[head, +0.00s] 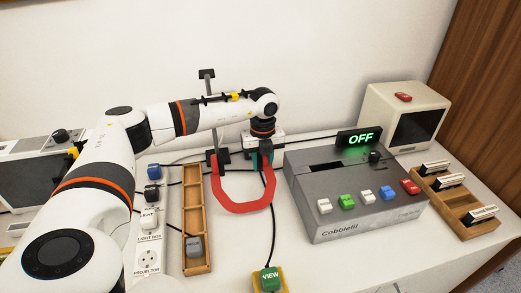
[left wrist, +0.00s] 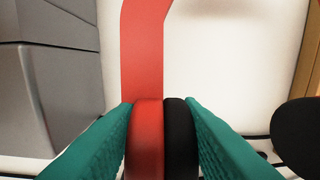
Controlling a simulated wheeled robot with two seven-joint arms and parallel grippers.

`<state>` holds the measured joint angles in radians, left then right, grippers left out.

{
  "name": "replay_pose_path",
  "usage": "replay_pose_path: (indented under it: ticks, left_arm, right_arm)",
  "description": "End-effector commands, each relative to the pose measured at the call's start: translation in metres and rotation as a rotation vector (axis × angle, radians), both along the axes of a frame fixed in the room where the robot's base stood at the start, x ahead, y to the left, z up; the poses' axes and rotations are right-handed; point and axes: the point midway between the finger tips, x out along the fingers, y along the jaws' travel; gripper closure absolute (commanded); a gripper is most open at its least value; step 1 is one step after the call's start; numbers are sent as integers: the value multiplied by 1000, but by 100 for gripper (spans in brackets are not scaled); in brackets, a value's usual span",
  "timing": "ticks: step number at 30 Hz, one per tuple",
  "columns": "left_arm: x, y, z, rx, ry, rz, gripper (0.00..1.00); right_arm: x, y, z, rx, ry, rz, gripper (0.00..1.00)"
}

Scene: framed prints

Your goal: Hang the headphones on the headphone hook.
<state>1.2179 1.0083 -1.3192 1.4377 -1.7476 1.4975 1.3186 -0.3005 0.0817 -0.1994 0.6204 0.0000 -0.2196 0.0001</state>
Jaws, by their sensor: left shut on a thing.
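The headphones (head: 243,206) have a red band that curves towards the front of the table, with dark ear cups at the back. My left gripper (head: 265,158) is shut on one ear cup. In the left wrist view the teal fingers (left wrist: 163,140) press on both sides of this red and black ear cup (left wrist: 146,135). The other ear cup (head: 220,157) is beside the foot of the stand. The headphone hook looks to be the grey stand (head: 208,88) with a dark top, partly behind my left arm. I cannot tell whether the headphones touch the table.
A grey box with coloured buttons (head: 352,195) stands close on the right. A wooden tray (head: 194,205) and a socket strip (head: 149,245) lie on the left. A green VIEW button (head: 269,280) is in front. Black cables cross the white table. A small monitor (head: 405,115) stands behind.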

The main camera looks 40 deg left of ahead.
Motion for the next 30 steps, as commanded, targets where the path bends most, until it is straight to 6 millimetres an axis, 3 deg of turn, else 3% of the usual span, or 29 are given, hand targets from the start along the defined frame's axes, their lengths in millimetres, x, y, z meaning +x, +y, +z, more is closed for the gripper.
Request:
replay_pose_path:
  ticks: [7, 23, 24, 27, 30]
  left_arm:
    - [0, 0, -32, 0, 0, 0, 99]
    - [0, 0, -43, 0, 0, -1, 99]
    - [0, 0, -42, 0, 0, -1, 61]
    - [0, 0, -42, 0, 0, -1, 46]
    - [0, 0, -41, 0, 0, -1, 46]
  right_arm:
    - [0, 0, 7, 0, 1, 0, 100]
    - [0, 3, 4, 4, 1, -1, 100]
    - [0, 3, 5, 4, 1, -1, 100]
    - [0, 3, 5, 4, 1, -1, 100]
    - [0, 3, 5, 4, 1, -1, 100]
